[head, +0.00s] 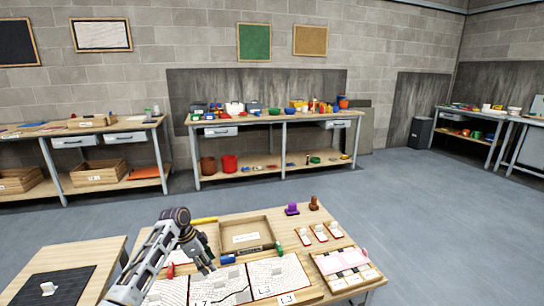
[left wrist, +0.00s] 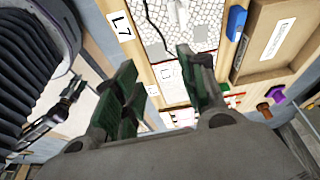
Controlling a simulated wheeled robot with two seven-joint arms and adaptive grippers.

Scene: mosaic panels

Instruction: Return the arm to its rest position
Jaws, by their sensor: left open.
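My left arm comes in from the left in the head view, with its left gripper (head: 205,264) above the worktable. In the left wrist view the left gripper (left wrist: 160,82) has its fingers apart with nothing between them. Below it are white mosaic panels (head: 232,282), one with a dark line across it; a tag reading L7 (left wrist: 121,27) lies at a panel's edge. What seems to be my right arm, perhaps with its gripper (left wrist: 73,90), shows small and dark at the left of the left wrist view; its fingers are unclear.
A wooden tray (head: 269,224) lies behind the panels. A purple stamp-like object (head: 292,209) and a brown one (head: 314,203) stand at the back right. Small red-edged holders (head: 320,233) and a tray of pink and white pieces (head: 318,262) are on the right.

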